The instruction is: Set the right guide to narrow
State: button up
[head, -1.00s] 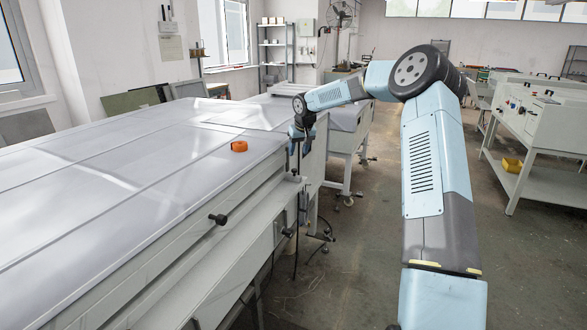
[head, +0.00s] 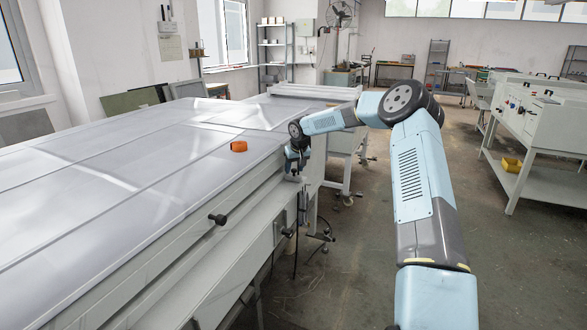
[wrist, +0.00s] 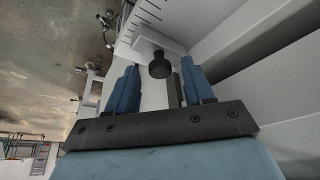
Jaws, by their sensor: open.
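A pale guide block (wrist: 150,42) with a black knob (wrist: 159,66) shows in the wrist view, on the pale ledge of the machine. My gripper (wrist: 159,75) is open, with one blue finger on each side of the knob.
The broad grey machine top (head: 130,150) lies left of my arm, with an orange object (head: 239,146) on it. A black knob (head: 218,219) sticks out from the nearer side rail. Below the ledge hang clamps and cables (head: 322,237).

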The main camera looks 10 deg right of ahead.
grip_shut()
dwell(0.3)
jog(key=shift+a, duration=0.1)
